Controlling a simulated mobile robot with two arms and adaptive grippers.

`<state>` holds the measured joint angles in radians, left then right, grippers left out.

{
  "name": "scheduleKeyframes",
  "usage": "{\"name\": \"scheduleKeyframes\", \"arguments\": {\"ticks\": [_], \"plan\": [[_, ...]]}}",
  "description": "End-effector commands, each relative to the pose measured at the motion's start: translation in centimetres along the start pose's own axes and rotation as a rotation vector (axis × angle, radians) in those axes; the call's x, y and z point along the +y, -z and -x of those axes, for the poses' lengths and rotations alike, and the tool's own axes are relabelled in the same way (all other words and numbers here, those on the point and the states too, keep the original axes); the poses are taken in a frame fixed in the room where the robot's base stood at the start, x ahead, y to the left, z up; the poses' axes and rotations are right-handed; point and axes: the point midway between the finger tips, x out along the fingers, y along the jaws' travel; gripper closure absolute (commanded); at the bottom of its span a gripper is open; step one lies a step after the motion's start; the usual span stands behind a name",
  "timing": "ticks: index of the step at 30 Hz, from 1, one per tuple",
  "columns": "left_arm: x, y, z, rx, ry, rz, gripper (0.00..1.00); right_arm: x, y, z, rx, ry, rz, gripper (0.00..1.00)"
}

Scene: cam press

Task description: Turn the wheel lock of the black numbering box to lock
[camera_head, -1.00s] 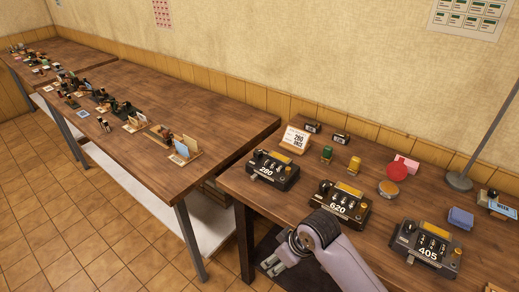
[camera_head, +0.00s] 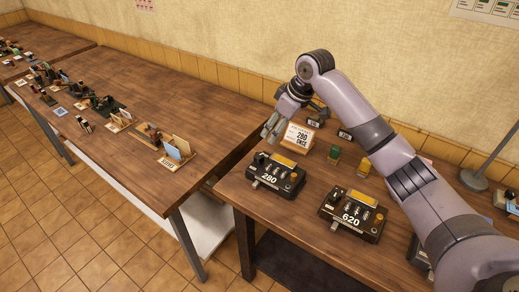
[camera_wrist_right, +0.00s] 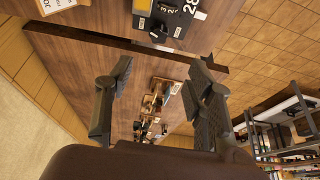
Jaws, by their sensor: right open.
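A black numbering box marked 280 (camera_head: 290,182) sits near the left end of the right table. It has a yellow plate, a round black knob, small levers and an orange knob; I cannot tell which part is the wheel lock. It also shows upside down at the top of the right wrist view (camera_wrist_right: 163,18). A second black box marked 620 (camera_head: 352,214) stands to its right. My right gripper (camera_head: 272,127) is open and empty, in the air above and behind the 280 box; its spread fingers show in the right wrist view (camera_wrist_right: 160,85). My left gripper is not in view.
A card reading 280 ONCE (camera_head: 298,137) stands behind the 280 box, close to my gripper in the picture. My right arm hides the table's right part. A long table (camera_head: 150,100) lies left.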

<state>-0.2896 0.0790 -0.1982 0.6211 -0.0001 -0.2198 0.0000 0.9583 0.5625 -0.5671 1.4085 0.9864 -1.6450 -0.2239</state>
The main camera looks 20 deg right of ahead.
Motion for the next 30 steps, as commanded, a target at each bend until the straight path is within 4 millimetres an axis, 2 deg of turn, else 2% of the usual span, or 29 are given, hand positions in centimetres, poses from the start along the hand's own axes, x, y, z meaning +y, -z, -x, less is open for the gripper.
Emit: {"name": "scheduleKeyframes", "arguments": {"ticks": [1,3,6,8,13,16,21,27,30], "plan": [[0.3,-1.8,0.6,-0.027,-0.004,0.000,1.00,-0.1,0.1,-1.0,-0.004,0.004,-0.001,0.51],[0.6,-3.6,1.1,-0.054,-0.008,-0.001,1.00,-0.1,0.0,-2.6,-0.005,0.004,-0.001,0.51],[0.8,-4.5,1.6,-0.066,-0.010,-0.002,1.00,-0.1,0.1,-4.8,-0.003,0.003,-0.001,0.51],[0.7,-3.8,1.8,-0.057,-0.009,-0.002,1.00,-0.1,0.0,-6.2,-0.004,0.003,-0.002,0.51],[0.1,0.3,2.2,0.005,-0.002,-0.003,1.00,-0.1,0.1,-9.8,-0.003,0.002,-0.002,0.51],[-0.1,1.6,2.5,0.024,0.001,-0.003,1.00,-0.1,0.0,-11.5,-0.002,0.001,-0.002,0.51],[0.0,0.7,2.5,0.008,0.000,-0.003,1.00,-0.1,0.1,-13.5,-0.001,0.001,-0.001,0.51],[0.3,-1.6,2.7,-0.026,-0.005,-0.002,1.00,0.0,0.0,-14.2,0.000,-0.001,0.001,0.51],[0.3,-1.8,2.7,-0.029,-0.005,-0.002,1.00,0.0,0.0,-14.2,0.000,-0.001,0.001,0.51]]}}
